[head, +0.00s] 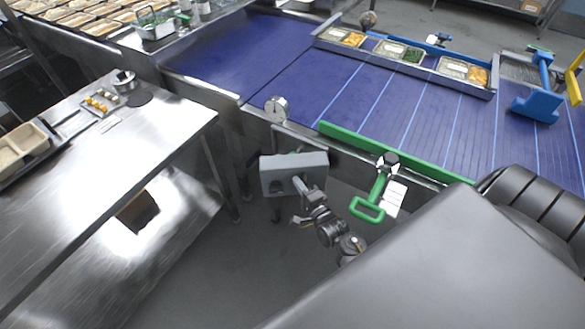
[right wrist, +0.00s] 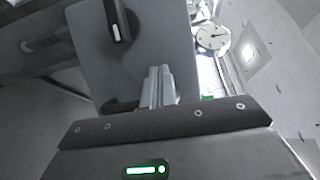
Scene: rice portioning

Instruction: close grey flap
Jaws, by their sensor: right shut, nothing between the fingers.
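The grey flap (head: 293,161) is a light grey, box-like panel at the near side of the conveyor, in the middle of the head view. My right gripper (head: 299,184) is in front of its near face, with its fingers together and empty. My left gripper is not in view.
A round white dial (head: 276,109) stands just behind the flap and also shows in the right wrist view (right wrist: 212,37). A green handle (head: 369,208) is to the right. A steel table (head: 100,190) is to the left, with floor between.

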